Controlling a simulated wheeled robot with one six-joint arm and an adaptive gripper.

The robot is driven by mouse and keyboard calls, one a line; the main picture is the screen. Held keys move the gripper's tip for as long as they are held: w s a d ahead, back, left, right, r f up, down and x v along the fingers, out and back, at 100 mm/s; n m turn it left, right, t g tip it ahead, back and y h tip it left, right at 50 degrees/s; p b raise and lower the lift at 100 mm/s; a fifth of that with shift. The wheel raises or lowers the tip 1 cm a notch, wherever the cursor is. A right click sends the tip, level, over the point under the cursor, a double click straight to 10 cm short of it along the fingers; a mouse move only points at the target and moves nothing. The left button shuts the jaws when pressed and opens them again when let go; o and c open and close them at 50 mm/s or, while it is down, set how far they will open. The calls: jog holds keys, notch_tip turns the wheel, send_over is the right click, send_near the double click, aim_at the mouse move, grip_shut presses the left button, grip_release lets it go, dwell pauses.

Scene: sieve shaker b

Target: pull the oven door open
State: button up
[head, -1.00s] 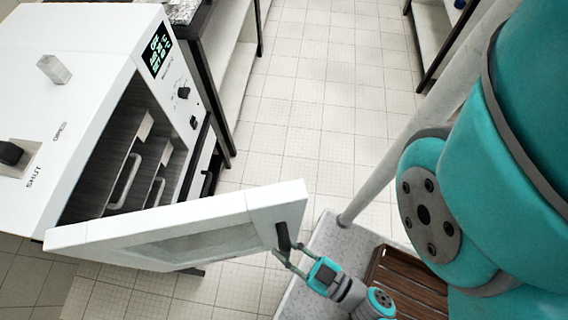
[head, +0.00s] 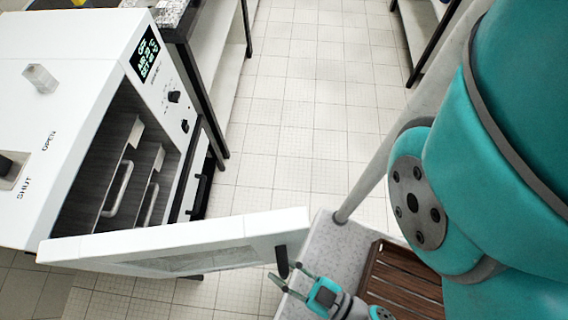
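The white oven (head: 62,70) stands at the left with its door (head: 180,238) swung wide open toward the bottom of the picture. The door has a window and a dark handle (head: 281,262) near its free edge. My gripper (head: 280,277) is at the handle, with its fingers apart, one on the far side and one on the near side of the handle's lower end. I cannot tell whether the fingers touch the handle. Inside the oven, drawer-like fronts with pale handles (head: 119,188) show in the dark chamber.
A dark-framed bench (head: 213,60) stands behind the oven, and another bench (head: 426,50) is at the upper right. The tiled floor (head: 300,110) between them is clear. The oven top carries a vent slider marked OPEN and SHUT (head: 12,168).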

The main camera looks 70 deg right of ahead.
jog(key=shift+o, duration=0.6)
jog(key=shift+s, duration=0.1)
jog(key=s+a, duration=0.1)
jog(key=s, duration=0.6)
jog(key=shift+s, duration=0.15)
